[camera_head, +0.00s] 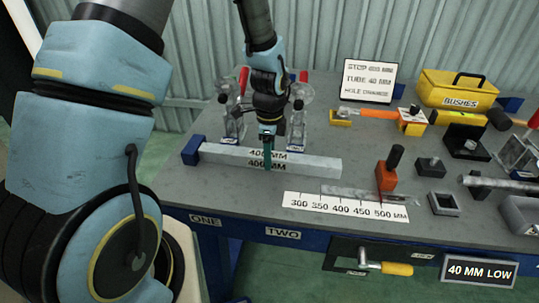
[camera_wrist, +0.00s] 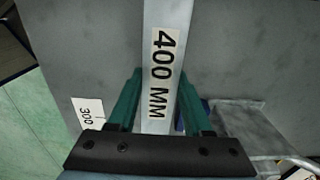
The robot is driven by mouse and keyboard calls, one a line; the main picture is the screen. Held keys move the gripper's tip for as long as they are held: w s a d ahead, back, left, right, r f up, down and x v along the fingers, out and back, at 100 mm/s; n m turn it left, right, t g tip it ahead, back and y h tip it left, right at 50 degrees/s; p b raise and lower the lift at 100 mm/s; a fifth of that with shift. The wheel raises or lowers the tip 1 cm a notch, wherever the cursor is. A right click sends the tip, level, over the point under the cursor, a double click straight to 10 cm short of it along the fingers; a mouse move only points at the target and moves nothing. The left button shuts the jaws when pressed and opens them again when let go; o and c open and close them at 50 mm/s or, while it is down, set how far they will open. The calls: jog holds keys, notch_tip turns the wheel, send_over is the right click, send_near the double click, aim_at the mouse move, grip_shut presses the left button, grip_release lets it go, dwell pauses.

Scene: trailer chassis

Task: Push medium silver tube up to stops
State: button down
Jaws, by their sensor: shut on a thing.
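The medium silver tube (camera_head: 309,164) is a long square bar marked "400 MM" and lies along the grey table. Its left end is at a blue stop block (camera_head: 191,150); I cannot tell whether they touch. My gripper (camera_head: 267,151) points down over the middle of the tube. In the wrist view the tube (camera_wrist: 165,15) runs between the two green fingers of my gripper (camera_wrist: 160,100), one on each side, beside the "400 MM" label. A second blue part shows just behind the right finger in the wrist view, mostly hidden.
A yellow "BUSHES" box (camera_head: 456,90) and several small parts fill the right side.

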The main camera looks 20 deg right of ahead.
jog(key=shift+w+a, duration=0.1)
jog(key=shift+a, duration=0.05)
dwell(0.5)
jog(key=shift+w, duration=0.4)
dwell(0.4)
jog(key=shift+c, duration=1.2)
grip_release()
jog(key=shift+s, duration=0.1)
